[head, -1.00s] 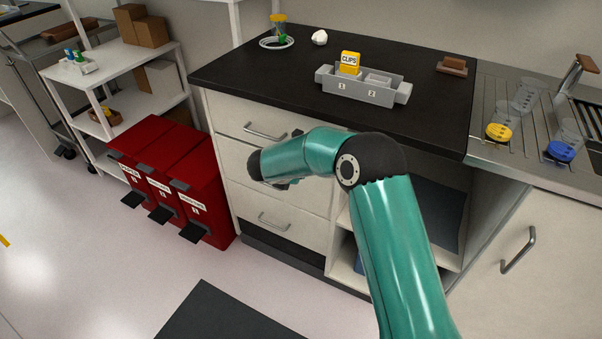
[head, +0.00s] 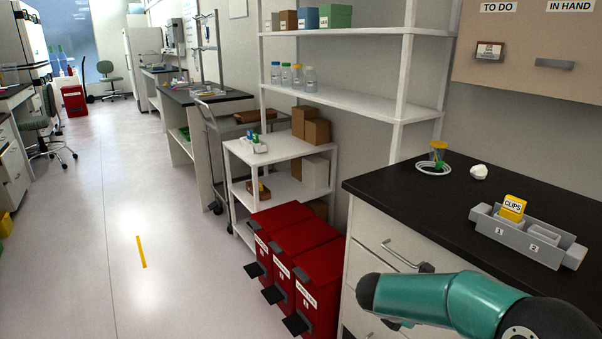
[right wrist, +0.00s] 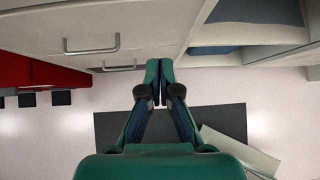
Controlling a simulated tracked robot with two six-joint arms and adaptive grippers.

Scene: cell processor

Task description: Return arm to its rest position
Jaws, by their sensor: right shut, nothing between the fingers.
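My right arm (head: 430,298) comes in at the lower right of the head view, teal with dark joints, in front of the drawer cabinet. In the right wrist view my right gripper (right wrist: 159,72) is shut, its fingertips together with nothing between them. It hangs over the floor beside the cabinet front, apart from the drawer handles. In the head view the gripper is mostly hidden behind the arm; only a small dark part shows beside the drawers. My left gripper is in neither view.
Red bins (head: 318,272) stand left of the drawer cabinet (head: 372,232). A grey two-slot holder (head: 547,252) with a yellow CLIPS box (head: 512,207) sits on the black worktop (head: 400,185). A dark mat (right wrist: 225,118) lies on the floor. The aisle at left is clear.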

